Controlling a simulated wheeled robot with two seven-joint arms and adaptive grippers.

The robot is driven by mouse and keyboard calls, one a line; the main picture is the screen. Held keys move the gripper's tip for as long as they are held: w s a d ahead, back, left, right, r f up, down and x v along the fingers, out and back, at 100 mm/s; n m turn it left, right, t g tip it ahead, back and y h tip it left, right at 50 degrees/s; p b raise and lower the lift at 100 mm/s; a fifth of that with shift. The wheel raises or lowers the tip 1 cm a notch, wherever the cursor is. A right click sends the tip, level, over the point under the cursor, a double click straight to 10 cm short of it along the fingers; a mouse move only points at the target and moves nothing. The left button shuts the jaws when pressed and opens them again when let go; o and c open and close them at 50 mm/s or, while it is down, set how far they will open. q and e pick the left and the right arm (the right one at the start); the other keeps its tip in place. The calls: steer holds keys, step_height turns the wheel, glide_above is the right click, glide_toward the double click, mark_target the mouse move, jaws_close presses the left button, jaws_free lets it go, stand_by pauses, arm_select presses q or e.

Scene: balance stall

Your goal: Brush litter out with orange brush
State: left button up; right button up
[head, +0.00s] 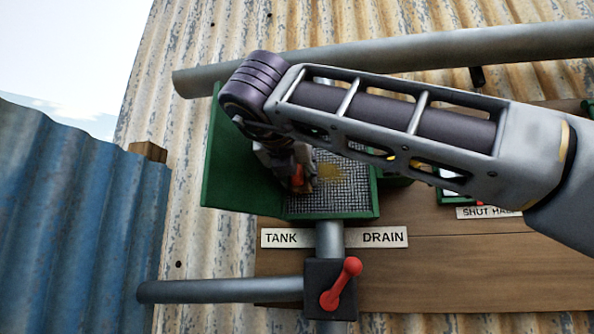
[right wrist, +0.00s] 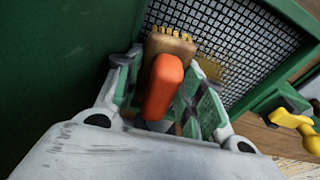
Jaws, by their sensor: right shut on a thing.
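The orange brush (right wrist: 163,84) is in my right gripper (right wrist: 166,92), its orange handle between the two fingers. Its wooden head and pale bristles (right wrist: 172,32) point at the wire mesh (right wrist: 238,35) of the green box; I cannot tell whether they touch it. In the head view, my right gripper (head: 297,176) is at the left part of the mesh (head: 345,188), and the arm covers the top. A yellowish-brown patch of litter (head: 329,173) lies on the mesh just right of the brush; it also shows in the right wrist view (right wrist: 211,69). My left gripper is not in view.
A green door panel (head: 232,160) stands open left of the mesh. Below are a TANK DRAIN sign (head: 383,237), a grey pipe (head: 220,290) and a red valve lever (head: 342,283). A yellow handle (right wrist: 295,122) is right of the box. Blue corrugated metal (head: 75,210) stands left.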

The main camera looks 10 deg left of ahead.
steer(key=shift+d, duration=0.15)
steer(key=shift+d+f+b, duration=0.1)
steer(key=shift+d+b, duration=0.3)
steer(key=shift+b, duration=0.05)
steer(key=d+b, duration=0.1)
steer(key=d, duration=0.1)
steer(key=shift+d+b, duration=0.3)
steer(key=shift+d, duration=0.15)
steer(key=shift+d+b, duration=0.35)
steer(key=shift+b, duration=0.05)
steer(key=shift+w+d+b, duration=0.15)
steer(key=shift+d+b, duration=0.5)
steer(key=shift+d, duration=0.7)
steer(key=shift+d, duration=0.1)
